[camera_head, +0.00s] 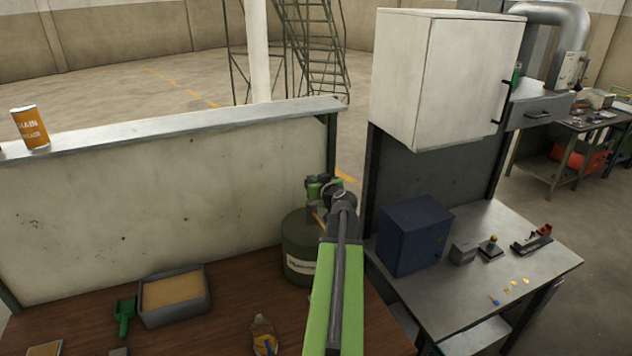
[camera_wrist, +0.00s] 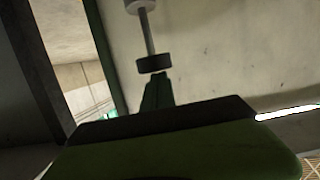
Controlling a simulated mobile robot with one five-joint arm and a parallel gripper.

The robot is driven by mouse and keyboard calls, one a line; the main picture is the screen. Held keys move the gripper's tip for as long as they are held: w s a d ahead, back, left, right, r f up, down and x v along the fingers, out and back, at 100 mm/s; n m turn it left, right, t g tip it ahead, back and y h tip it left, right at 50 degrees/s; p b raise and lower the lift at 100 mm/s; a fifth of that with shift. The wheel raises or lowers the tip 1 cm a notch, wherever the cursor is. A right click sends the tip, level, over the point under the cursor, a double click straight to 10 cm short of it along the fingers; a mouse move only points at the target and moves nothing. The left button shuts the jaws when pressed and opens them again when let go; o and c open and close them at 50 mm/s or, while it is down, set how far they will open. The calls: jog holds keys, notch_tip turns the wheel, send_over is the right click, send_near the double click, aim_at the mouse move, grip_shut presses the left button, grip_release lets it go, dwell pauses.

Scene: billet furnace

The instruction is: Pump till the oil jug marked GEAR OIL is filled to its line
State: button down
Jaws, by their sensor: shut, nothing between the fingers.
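A dark green drum (camera_head: 299,245) with a pale label stands on the brown bench, partly behind my arm. Green and grey pump parts (camera_head: 318,186) show at its top. A small clear jug (camera_head: 263,335) with amber content and a blue mark sits at the front of the bench. Its marking and fill line are too small to read. My gripper is largely hidden behind my wrist in the head view. In the wrist view my gripper (camera_wrist: 157,78) is shut and empty. Its tips are close to a black cap (camera_wrist: 153,64) on a grey rod; contact is unclear.
A grey tray of sandy material (camera_head: 175,297) and a green scoop (camera_head: 124,316) lie left on the bench. A pale panel with a ledge (camera_head: 200,122) backs it. A blue box (camera_head: 413,235) stands on the grey table to the right, below a white cabinet (camera_head: 450,80).

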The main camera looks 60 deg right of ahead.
notch_tip(320, 180, down, 6)
jog(key=b, duration=0.6)
jog(key=shift+s, duration=0.1)
jog(key=shift+s+a+r, duration=0.1)
jog(key=shift+a+r, duration=0.05)
jog(key=shift+r, duration=0.1)
